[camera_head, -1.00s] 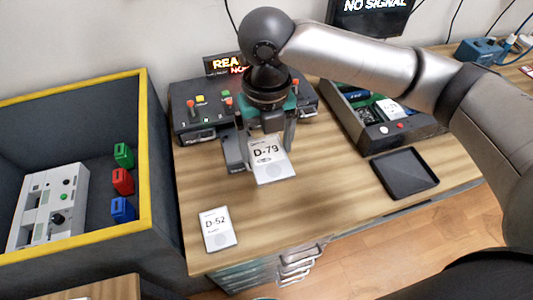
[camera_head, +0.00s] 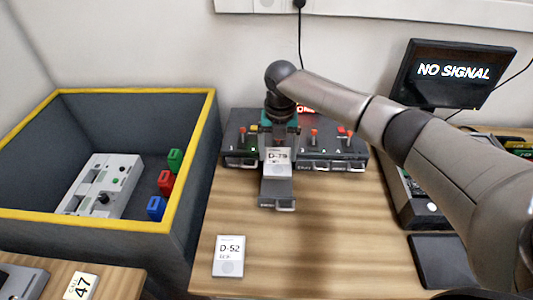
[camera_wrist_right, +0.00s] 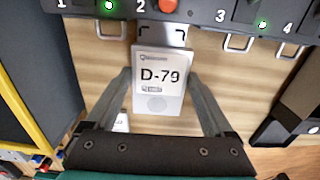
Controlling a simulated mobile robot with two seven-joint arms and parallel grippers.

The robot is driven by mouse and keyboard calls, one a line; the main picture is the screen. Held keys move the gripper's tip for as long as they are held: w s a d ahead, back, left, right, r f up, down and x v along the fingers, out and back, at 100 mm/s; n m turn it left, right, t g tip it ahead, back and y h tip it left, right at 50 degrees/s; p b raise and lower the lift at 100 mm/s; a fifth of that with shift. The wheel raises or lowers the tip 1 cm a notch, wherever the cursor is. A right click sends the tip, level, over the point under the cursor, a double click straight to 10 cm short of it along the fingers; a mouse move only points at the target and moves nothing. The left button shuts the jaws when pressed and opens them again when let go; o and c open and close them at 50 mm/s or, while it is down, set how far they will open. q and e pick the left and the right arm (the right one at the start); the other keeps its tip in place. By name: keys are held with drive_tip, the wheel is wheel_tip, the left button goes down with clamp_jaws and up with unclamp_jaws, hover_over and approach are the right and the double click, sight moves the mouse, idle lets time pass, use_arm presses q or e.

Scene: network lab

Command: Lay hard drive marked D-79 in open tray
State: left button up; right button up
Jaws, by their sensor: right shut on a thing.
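The white hard drive marked D-79 (camera_head: 278,163) is held in my right gripper (camera_head: 279,150), label up. It also fills the middle of the wrist view (camera_wrist_right: 160,88), between the two fingers. An open tray (camera_head: 277,192) is pulled out toward the front from the dark drive unit (camera_head: 318,143). In the head view the drive overlaps the back part of this tray; whether they touch is not clear. In the wrist view the drive hides most of the tray, and its dark back part (camera_wrist_right: 150,33) shows beyond. My left gripper is out of view.
Hard drive D-52 (camera_head: 228,257) lies at the table's front left. A flat black tray (camera_head: 447,263) lies at the right, near a dark open case (camera_head: 412,205). A yellow-rimmed bin (camera_head: 190,150) stands left. Bare table lies between D-52 and the black tray.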

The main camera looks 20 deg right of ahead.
drive_tip(key=shift+w+f, duration=0.1)
drive_tip(key=shift+f, duration=0.15)
drive_tip(key=shift+f+b, duration=0.75)
drive_tip(key=shift+b, duration=0.2)
wheel_tip(320, 180, down, 4)
drive_tip(key=b, duration=0.4)
drive_tip(key=shift+d+r, duration=0.1)
drive_tip(key=shift+f, duration=1.2)
